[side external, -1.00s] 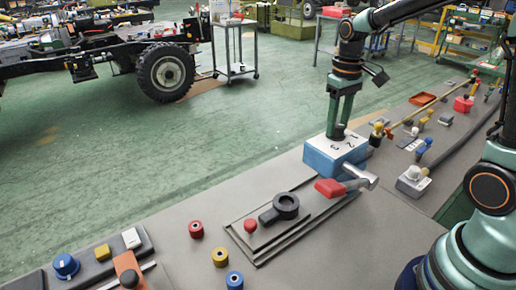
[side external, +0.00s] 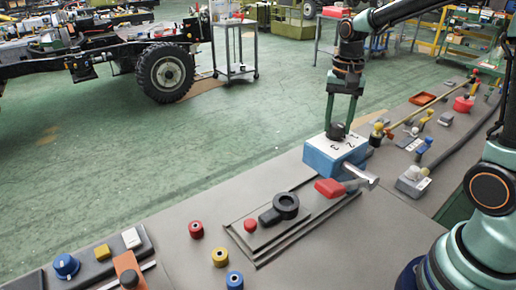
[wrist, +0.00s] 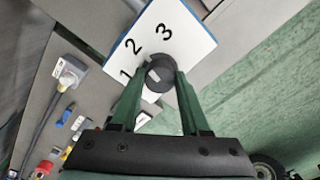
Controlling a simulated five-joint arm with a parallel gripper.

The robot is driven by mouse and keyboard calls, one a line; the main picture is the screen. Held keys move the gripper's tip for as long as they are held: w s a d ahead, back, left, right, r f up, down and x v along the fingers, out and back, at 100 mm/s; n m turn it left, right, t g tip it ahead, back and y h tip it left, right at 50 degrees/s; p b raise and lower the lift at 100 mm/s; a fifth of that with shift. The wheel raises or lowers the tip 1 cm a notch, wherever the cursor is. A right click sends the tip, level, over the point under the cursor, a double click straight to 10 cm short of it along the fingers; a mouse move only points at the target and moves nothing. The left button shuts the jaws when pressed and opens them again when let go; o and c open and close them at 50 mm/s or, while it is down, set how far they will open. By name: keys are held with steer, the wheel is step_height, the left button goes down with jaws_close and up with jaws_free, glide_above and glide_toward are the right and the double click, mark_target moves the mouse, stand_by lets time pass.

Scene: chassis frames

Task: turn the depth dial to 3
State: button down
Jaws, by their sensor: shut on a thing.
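The depth dial is a dark round knob (side external: 337,131) on the white top of a blue box (side external: 322,158). The numbers 1, 2 and 3 are printed on that top around it. In the wrist view the knob (wrist: 160,67) sits between the two green fingers of my gripper (wrist: 161,78), with the white numbered face (wrist: 190,45) behind it. A small pale mark shows on the knob, but I cannot tell which number it points to. In the side view my gripper (side external: 338,124) comes down from above and is shut on the knob.
A red-handled lever (side external: 330,187) lies just in front of the box. A dark ring-shaped part (side external: 284,206) and a red knob (side external: 250,225) are on a plate to the left.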

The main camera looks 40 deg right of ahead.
mark_target(338, 125)
steer(key=m, duration=0.3)
steer(key=shift+m, duration=0.3)
steer(key=shift+r+m, duration=0.1)
steer(key=shift+m, duration=1.7)
steer(key=shift+c, duration=1.9)
jaws_free()
step_height(338, 125, up, 12)
